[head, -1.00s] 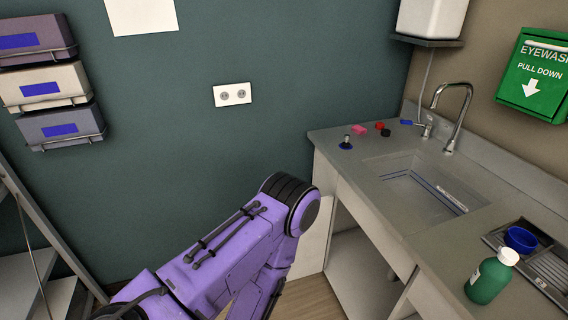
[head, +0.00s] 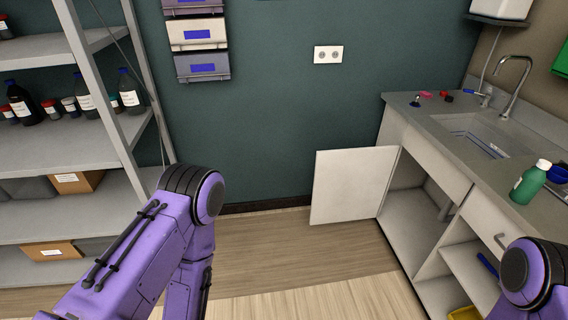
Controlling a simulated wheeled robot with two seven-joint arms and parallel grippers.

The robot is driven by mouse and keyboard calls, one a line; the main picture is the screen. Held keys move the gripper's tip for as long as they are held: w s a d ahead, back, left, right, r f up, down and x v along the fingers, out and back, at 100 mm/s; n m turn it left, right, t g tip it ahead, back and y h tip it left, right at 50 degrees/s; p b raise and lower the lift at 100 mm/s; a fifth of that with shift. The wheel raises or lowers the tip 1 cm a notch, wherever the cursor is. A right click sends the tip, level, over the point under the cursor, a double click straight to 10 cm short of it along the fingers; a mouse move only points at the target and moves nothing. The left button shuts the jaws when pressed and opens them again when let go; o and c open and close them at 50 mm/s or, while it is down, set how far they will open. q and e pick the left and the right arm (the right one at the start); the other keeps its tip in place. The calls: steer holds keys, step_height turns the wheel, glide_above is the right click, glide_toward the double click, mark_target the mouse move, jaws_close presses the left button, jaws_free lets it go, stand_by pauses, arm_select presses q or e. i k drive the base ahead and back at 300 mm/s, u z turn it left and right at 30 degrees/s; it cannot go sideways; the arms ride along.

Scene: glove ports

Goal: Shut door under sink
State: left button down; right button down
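The white cabinet door (head: 352,186) under the sink (head: 480,135) stands wide open in the head view. It is hinged at the cabinet's far end and sticks out to the left near the back wall. The cabinet opening (head: 412,205) beside it shows an empty-looking compartment with a pipe. My purple left arm is at the lower left, well left of the door and apart from it. My purple right arm is at the lower right edge, in front of the counter. Neither gripper's fingers show.
A shelf rack (head: 75,140) with bottles and boxes stands at the left. The wooden floor (head: 290,265) between rack and cabinet is clear. A green bottle (head: 530,183) stands on the counter. Open shelves (head: 462,272) lie below the drawer, with a yellow item (head: 464,313) low down.

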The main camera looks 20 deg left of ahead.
mark_target(350, 183)
steer(key=u, duration=0.55)
steer(key=i, duration=1.25)
steer(key=z, duration=1.1)
steer(key=i, duration=0.9)
steer(key=z, duration=0.2)
